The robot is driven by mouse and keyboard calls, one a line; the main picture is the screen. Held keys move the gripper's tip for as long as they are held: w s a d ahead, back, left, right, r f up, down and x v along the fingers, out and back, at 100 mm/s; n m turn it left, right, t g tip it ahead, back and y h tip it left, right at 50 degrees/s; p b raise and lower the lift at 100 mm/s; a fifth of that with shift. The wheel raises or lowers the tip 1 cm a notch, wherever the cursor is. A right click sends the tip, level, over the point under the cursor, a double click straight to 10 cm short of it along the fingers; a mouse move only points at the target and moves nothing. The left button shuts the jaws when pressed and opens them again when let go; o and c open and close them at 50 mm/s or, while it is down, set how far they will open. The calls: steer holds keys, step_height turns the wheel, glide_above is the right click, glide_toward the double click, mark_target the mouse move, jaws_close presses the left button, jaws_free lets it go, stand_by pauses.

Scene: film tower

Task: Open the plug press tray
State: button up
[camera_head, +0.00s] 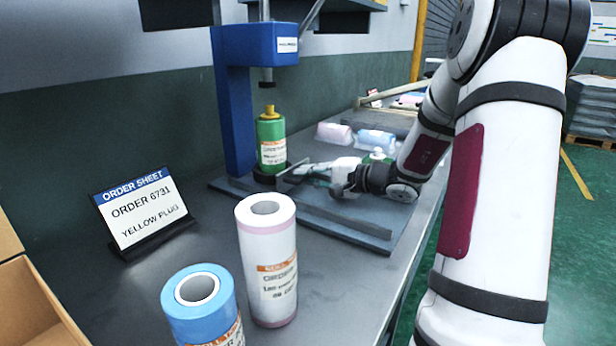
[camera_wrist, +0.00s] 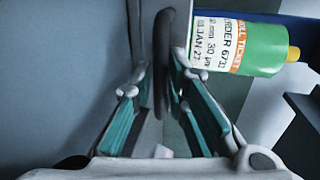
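The blue plug press (camera_head: 234,95) stands against the wall. Its grey tray (camera_head: 345,222) lies low in front of it, and its ram is above a green roll (camera_head: 271,150) with a yellow plug on top. The green roll lies sideways at the upper right in the wrist view (camera_wrist: 245,48). My gripper (camera_head: 300,172) is low beside the roll's foot. In the wrist view, its teal-padded fingers (camera_wrist: 162,75) stand on both sides of a dark rounded upright piece (camera_wrist: 163,40), seemingly a handle. I cannot tell whether both fingers touch it.
A white roll (camera_head: 267,255) and a blue roll (camera_head: 200,305) stand near the front. An order sheet sign (camera_head: 140,212) reads order 6731, yellow plug. A cardboard box (camera_head: 35,310) is at the lower left. Pink and blue wrapped pieces (camera_head: 375,140) lie behind my arm.

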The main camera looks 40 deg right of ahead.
steer(key=shift+s, duration=0.1)
jaws_close()
steer(key=f+v, duration=0.1)
steer(key=v, duration=0.5)
steer(key=f+b+v, duration=0.1)
steer(key=v, duration=0.5)
steer(key=f+v, duration=0.2)
steer(key=v, duration=0.4)
steer(key=shift+b+v, duration=0.35)
steer(key=shift+v, duration=0.4)
steer(key=shift+f, duration=0.1)
steer(key=o, duration=0.6)
jaws_free()
steer(key=shift+o, duration=0.2)
steer(key=v, duration=1.2)
steer(key=shift+s, duration=0.1)
